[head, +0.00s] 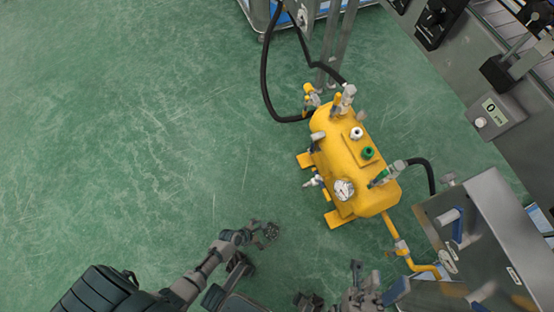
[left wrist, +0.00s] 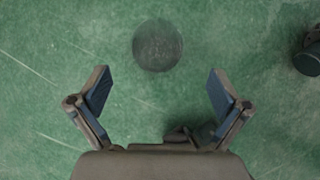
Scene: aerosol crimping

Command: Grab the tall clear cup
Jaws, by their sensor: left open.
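A round, see-through, greyish shape (left wrist: 158,46) shows in the left wrist view, just beyond and between my left fingertips. It may be the tall clear cup seen end-on, but I cannot tell its height or what holds it up. My left gripper (left wrist: 158,80) is open with nothing between its fingers, and its two blue-padded fingers are wide apart. In the head view my left gripper (head: 262,235) is small and dark above the green floor, and no cup can be made out clearly there. My right gripper (head: 365,280) is at the bottom edge, partly cut off, and its fingers are unclear.
A yellow tank (head: 350,160) with a gauge, valves and black hoses stands right of centre. A grey metal machine (head: 485,240) is at the lower right, and a panel with a small display (head: 493,112) is above it. The green floor (head: 120,130) at left is clear.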

